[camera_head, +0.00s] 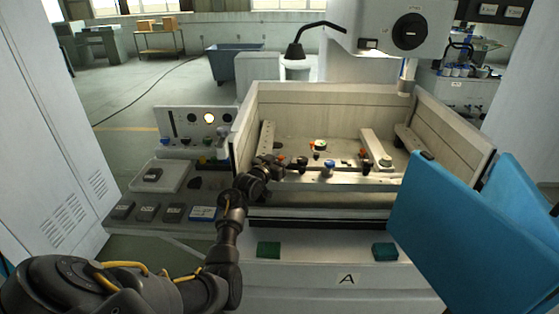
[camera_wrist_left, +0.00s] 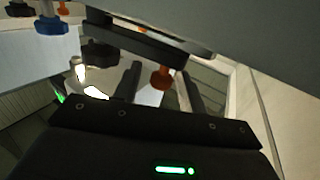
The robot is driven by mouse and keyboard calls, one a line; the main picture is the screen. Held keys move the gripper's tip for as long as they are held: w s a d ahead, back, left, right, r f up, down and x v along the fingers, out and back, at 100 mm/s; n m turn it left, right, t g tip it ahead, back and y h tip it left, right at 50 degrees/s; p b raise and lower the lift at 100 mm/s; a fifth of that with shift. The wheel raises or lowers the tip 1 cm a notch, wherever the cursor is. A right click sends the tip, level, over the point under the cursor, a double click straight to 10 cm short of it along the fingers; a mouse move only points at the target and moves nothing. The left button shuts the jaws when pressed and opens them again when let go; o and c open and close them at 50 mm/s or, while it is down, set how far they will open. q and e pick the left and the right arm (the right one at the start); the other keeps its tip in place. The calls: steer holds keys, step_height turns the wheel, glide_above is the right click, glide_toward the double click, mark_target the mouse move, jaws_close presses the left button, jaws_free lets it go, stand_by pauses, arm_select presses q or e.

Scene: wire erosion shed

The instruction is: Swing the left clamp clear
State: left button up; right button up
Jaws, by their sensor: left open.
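My left gripper (camera_head: 279,163) reaches over the front wall of the machine tank, at the left part of the work area. In the left wrist view its two dark fingers (camera_wrist_left: 160,92) stand apart, open, with an orange knob (camera_wrist_left: 162,76) showing between them. The knob hangs by a dark clamp bar (camera_wrist_left: 145,42); I cannot tell whether a finger touches it. In the head view the left clamp is small and partly hidden by the gripper, with an orange knob (camera_head: 282,145) behind it. My right gripper is not in view.
The tank's front wall (camera_head: 320,198) stands close below my left forearm. A blue knob (camera_head: 328,168) lies just right of the gripper, and a right rail (camera_head: 376,148) farther right. Blue panels (camera_head: 450,225) fill the right foreground. A control panel (camera_head: 190,124) stands left.

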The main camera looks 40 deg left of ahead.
arm_select(q)
steer(key=s+b, duration=0.2)
steer(key=s, duration=0.8)
steer(key=shift+s+d, duration=0.25)
steer(key=shift+s, duration=0.05)
